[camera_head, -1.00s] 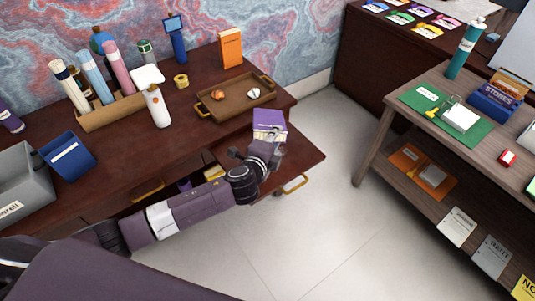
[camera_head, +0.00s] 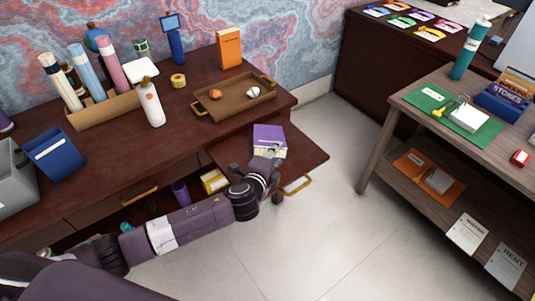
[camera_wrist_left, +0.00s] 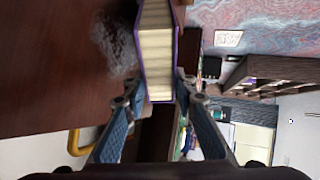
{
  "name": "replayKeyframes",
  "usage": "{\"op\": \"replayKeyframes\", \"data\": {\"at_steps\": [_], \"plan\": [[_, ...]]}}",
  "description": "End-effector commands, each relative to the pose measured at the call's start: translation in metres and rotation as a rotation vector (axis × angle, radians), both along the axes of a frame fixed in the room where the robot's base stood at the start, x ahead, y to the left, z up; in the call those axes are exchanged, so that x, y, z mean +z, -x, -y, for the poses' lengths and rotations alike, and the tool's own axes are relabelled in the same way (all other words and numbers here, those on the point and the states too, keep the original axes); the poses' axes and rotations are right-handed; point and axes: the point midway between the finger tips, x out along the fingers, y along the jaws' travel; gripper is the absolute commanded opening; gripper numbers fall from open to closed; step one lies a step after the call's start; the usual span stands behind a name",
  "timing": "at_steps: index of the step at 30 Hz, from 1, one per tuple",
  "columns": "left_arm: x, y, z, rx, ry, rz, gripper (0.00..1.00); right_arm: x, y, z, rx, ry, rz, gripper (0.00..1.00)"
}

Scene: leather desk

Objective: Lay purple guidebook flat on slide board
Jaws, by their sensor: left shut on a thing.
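The purple guidebook (camera_head: 269,136) is over the slide board (camera_head: 309,153), its purple cover facing up and pale page edges showing toward the gripper. My left gripper (camera_head: 265,163) is shut on its near end. In the left wrist view the gripper's blue-grey fingers (camera_wrist_left: 159,96) press on both sides of the guidebook (camera_wrist_left: 156,48), whose cream pages face the camera. The dark red-brown board surface lies to its left there. The slide board sticks out from the desk front, with a brass handle (camera_head: 297,185). I cannot tell whether the book touches the board. My right gripper is not in view.
A brown tray (camera_head: 212,112) with small objects stands on the desk behind the board. An open compartment below holds a purple item (camera_head: 180,191) and a yellow box (camera_head: 213,180). A wooden shelf unit (camera_head: 384,140) stands right, across clear floor (camera_head: 325,235).

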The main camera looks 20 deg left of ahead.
Motion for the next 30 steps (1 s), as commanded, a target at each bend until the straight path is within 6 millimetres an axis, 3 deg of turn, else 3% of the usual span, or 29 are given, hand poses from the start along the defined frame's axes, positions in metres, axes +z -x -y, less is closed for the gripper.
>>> {"op": "replayKeyframes", "data": {"at_steps": [1, 2, 4, 14, 30], "plan": [[0.002, -0.001, 0.000, 0.000, -0.001, 0.004, 0.00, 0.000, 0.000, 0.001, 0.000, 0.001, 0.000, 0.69], [0.000, 0.000, 0.000, 0.000, 0.000, 0.000, 0.29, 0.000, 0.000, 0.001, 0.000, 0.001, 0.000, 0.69], [0.000, 0.000, 0.000, 0.000, 0.000, 0.000, 0.36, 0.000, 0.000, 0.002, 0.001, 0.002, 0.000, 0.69], [0.002, 0.003, 0.000, 0.000, 0.000, 0.000, 0.37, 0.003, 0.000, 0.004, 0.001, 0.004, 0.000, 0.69], [0.026, 0.062, -0.004, -0.001, 0.001, -0.001, 0.37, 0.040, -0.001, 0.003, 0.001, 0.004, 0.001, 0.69]]}}
